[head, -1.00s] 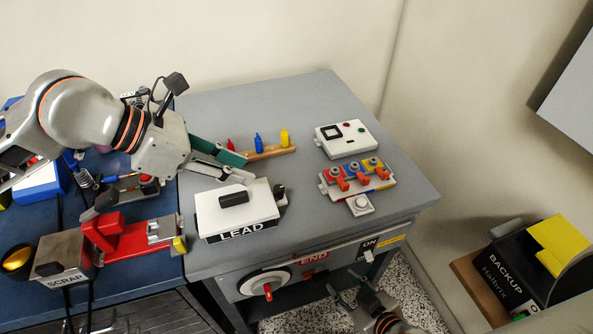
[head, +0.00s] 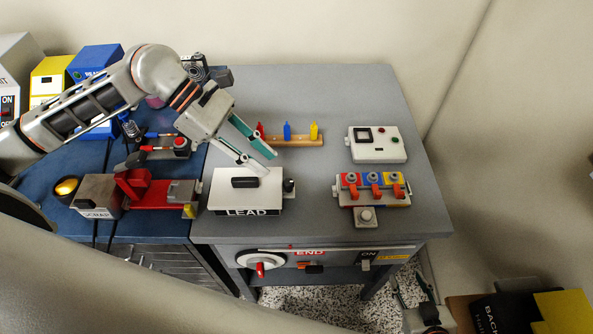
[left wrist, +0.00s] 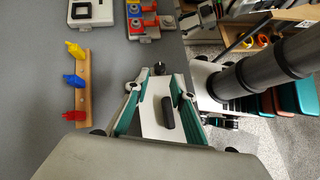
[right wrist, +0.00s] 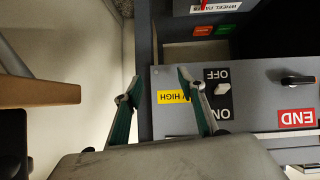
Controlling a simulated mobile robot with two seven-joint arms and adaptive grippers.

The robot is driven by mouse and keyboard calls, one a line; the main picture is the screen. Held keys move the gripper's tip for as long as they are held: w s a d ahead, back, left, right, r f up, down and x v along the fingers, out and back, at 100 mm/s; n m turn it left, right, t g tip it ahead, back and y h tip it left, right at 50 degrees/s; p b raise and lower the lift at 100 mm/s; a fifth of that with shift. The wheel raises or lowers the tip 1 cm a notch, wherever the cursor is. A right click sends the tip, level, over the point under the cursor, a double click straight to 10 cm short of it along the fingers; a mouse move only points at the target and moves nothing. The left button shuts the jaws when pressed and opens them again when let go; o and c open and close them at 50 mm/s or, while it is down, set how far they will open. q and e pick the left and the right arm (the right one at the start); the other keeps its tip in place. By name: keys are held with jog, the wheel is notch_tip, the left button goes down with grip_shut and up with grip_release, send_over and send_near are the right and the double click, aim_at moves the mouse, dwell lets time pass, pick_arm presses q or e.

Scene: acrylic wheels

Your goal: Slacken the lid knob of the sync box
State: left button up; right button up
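No label reading "sync" is legible in any view. A white box marked LEAD (head: 222,200) sits at the table's front left. It has a black handle (head: 245,182) on its lid and a small black knob (head: 289,187) at its right side. In the left wrist view, the box (left wrist: 152,118) lies beyond and between my fingers, with the knob (left wrist: 159,68) near the fingertips. My left gripper (head: 270,164) is open and empty above the box's back right part. My right gripper (right wrist: 158,80) is open and empty before the table's front panel; it also shows low in the head view (head: 411,288).
A wooden rack (head: 295,141) with red, blue and yellow pieces stands behind the box. A white device (head: 377,150) and a block with coloured clamps (head: 374,200) are at right. A red fixture (head: 150,190) is at left. The table's middle is clear.

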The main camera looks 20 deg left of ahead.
aim_at(288, 181)
pick_arm(q)
jog(key=p+x, duration=0.1)
jog(key=x, duration=0.6)
jog(key=shift+s+d+f, duration=0.1)
grip_shut()
